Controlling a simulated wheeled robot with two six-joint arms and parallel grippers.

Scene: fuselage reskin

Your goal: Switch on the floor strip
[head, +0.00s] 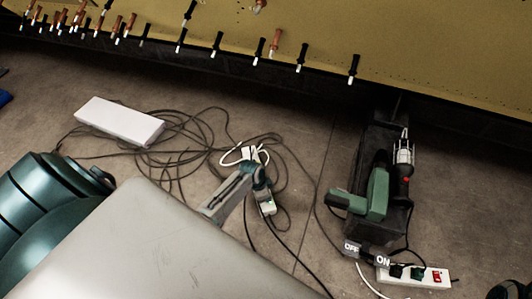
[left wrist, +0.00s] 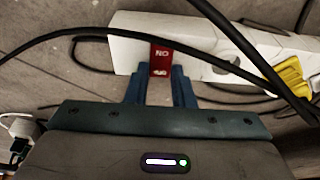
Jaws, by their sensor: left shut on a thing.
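The white floor strip (left wrist: 205,35) lies across the top of the left wrist view, with a red switch (left wrist: 160,55) bearing white lettering that appears upside down. My left gripper (left wrist: 163,78) has its blue-grey fingers closed at the near end of this switch. Which way the switch is tipped is unclear. In the head view my left gripper (head: 264,188) points down at the strip (head: 268,207), which it partly covers. My right gripper is not in view.
Dark cables tangle over the floor around the strip; one crosses the left wrist view close by. A yellow plug (left wrist: 290,76) sits at the strip's right. A white block (head: 119,121) lies left. At right are a green tool (head: 376,192) and another red-switched strip (head: 420,275) beside OFF/ON labels.

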